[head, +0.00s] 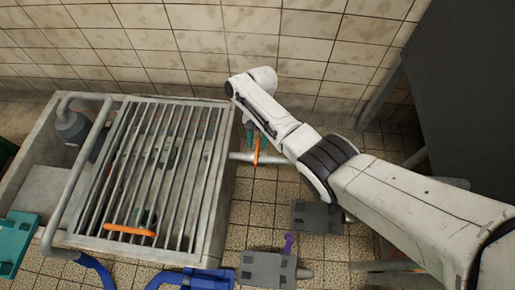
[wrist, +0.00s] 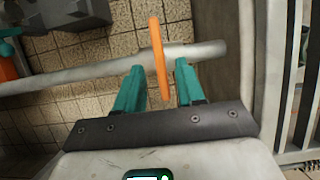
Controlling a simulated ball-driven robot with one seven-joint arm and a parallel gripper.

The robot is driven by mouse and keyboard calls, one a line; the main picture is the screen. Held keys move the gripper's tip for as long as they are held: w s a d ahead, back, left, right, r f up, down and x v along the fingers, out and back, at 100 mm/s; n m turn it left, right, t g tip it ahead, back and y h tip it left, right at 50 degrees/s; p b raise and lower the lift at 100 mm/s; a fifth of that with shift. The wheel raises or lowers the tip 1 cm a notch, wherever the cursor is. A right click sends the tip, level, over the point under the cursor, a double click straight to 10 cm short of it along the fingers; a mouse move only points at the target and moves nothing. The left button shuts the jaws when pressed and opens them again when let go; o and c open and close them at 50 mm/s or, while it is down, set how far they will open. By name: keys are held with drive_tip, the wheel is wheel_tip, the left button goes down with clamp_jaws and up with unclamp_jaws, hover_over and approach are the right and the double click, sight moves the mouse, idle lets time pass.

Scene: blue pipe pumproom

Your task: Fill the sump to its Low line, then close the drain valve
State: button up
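The sump (head: 228,185) is a pale walled box under a metal grate, at the left of the head view. I cannot make out a Low line or a water level through the bars. A grey pipe leaves its right wall and carries an orange lever (head: 257,150), which looks like the drain valve's handle. In the wrist view the orange lever (wrist: 157,50) stands across the pipe (wrist: 90,75). My gripper (wrist: 159,66) has its teal fingers apart, one on each side of the lever, with gaps visible. In the head view my gripper (head: 250,132) is partly hidden by the arm.
Another orange bar (head: 130,229) shows at the grate's near end. A bent grey pipe (head: 85,170) runs along the sump's left side. Grey blocks (head: 268,270) and blue pipe pieces (head: 200,279) are on the tiled floor in front. A dark panel (head: 465,90) stands at right.

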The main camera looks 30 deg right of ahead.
sight(257, 149)
drive_tip(key=shift+b+x, duration=0.4)
drive_tip(key=shift+x, duration=1.15)
clamp_jaws()
